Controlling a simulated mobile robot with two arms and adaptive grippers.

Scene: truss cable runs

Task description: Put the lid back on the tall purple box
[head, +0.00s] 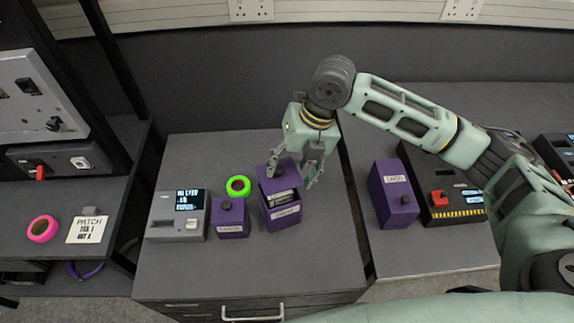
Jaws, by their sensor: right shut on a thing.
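The tall purple box (283,222) stands on the middle grey cabinet, with a white label on its front. Its front upper part shows an opening with pale and dark contents inside. The purple lid (281,184) is above the box, tilted and apart from the rim at the front; whether its back edge touches the box I cannot tell. My right gripper (293,168) reaches down from above and is shut on the lid, at its top. The fingers partly hide the lid. My left gripper is not in view.
A small purple box (232,218) and a green tape roll (238,187) stand close left of the tall box. A grey device (177,215) is farther left. Another purple box (393,193) stands right, across a gap between cabinets. The cabinet front is clear.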

